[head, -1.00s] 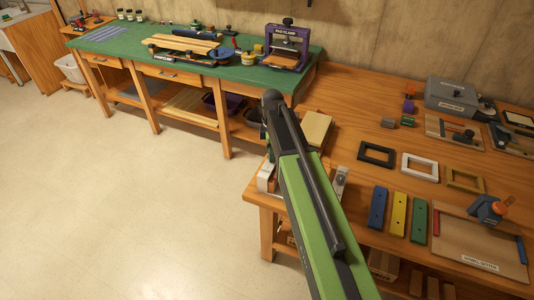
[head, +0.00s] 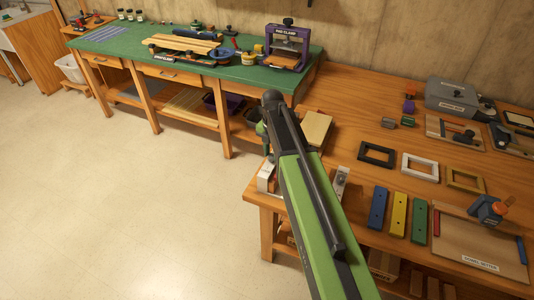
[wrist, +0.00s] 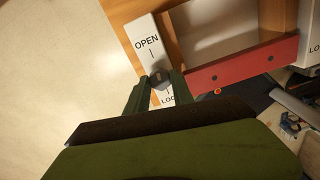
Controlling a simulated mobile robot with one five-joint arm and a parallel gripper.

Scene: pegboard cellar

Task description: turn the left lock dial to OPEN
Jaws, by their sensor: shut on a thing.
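The left lock dial (wrist: 159,77) shows in the wrist view as a small dark knob on a white plate (wrist: 146,42). The plate reads OPEN above the dial and a partly covered LOC... below it. My gripper (wrist: 160,85) is shut on the dial, one green finger on each side of it. The dial's pointer cannot be made out. In the head view my green arm reaches over the near-left corner of the wooden bench, and the dial and fingertips are hidden behind it.
A red bar (wrist: 242,62) lies right of the plate, with a second white plate (wrist: 311,32) beyond it. On the bench are picture frames (head: 420,166), coloured strips (head: 399,213) and a grey box (head: 452,97). A green-topped bench (head: 120,45) stands behind; the floor at left is clear.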

